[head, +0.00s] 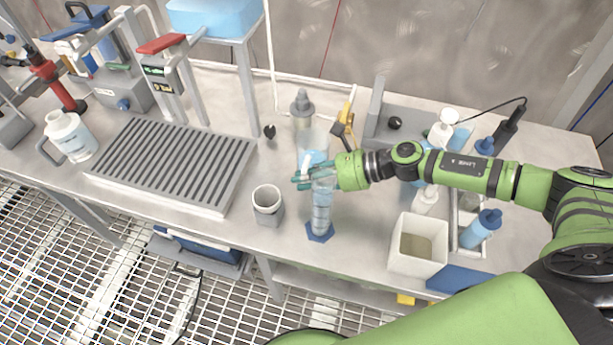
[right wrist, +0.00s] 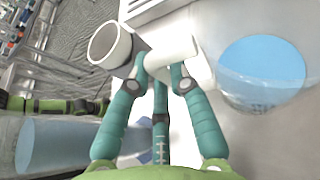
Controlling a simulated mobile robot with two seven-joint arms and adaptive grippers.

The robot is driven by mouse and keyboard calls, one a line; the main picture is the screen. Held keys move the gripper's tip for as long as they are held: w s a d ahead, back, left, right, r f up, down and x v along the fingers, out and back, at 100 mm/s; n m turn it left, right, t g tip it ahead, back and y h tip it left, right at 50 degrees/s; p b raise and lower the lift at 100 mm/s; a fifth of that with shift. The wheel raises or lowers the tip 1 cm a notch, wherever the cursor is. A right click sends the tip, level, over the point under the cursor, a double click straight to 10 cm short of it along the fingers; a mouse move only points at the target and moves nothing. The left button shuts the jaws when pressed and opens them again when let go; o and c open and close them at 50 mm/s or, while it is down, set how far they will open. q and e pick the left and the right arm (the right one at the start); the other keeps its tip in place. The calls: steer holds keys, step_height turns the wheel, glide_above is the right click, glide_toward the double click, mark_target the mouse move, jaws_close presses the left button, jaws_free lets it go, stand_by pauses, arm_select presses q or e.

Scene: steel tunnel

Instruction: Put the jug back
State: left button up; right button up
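A clear jug (head: 313,146) with blue liquid is near the middle of the bench in the head view. The right wrist view shows its round blue liquid surface (right wrist: 262,72) at the right and a white handle-like piece (right wrist: 176,58) near the middle. My right gripper (head: 303,180) is at the jug's near side. In the right wrist view its teal fingers (right wrist: 160,78) close around the white piece. I cannot tell whether the jug is lifted. My left gripper is not in view.
A clear cylinder (head: 321,208) on a blue foot stands close under my right gripper. A grey-banded white cup (head: 267,205) is just left, near the front edge. A slatted grey rack (head: 172,163), a white handled jug (head: 70,137) and a square white container (head: 417,245) are farther out.

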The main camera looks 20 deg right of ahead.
steer(key=o, duration=0.4)
steer(key=shift+r, duration=0.1)
steer(key=shift+d+r+p, duration=0.15)
steer(key=shift+p, duration=0.15)
steer(key=shift+b+v, duration=2.2)
steer(key=shift+v, duration=3.65)
